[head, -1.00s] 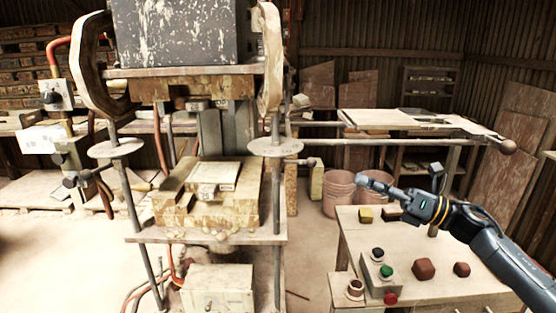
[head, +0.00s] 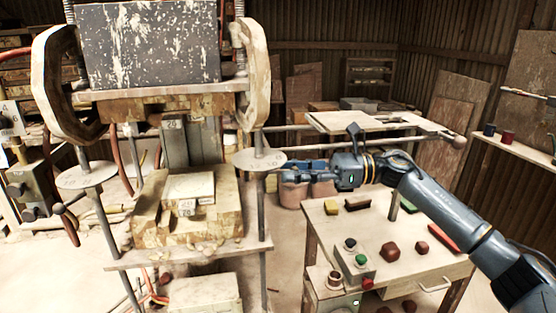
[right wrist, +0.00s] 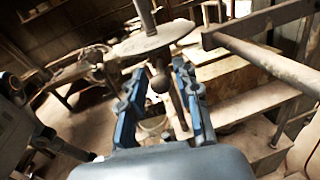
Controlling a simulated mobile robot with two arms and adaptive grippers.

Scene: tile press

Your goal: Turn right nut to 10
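The right nut is a pale round disc (head: 259,160) on the press's right rod, with marks too small to read surely. In the right wrist view the disc (right wrist: 158,40) is just ahead, with a ball-ended handle (right wrist: 160,82) below it. My right gripper (head: 284,170) is beside the disc's right edge. In the right wrist view its blue fingers (right wrist: 161,68) are apart, with the ball knob appearing between them. I cannot tell whether they touch it. In the head view the gripper hides the handle. My left gripper is not in view.
The left nut disc (head: 86,176) with its own handle sits on the left rod. A long bar (head: 300,128) runs behind my right gripper. A small wooden table (head: 400,262) with buttons and coloured lumps stands below my right arm. Buckets (head: 292,192) stand behind the gripper.

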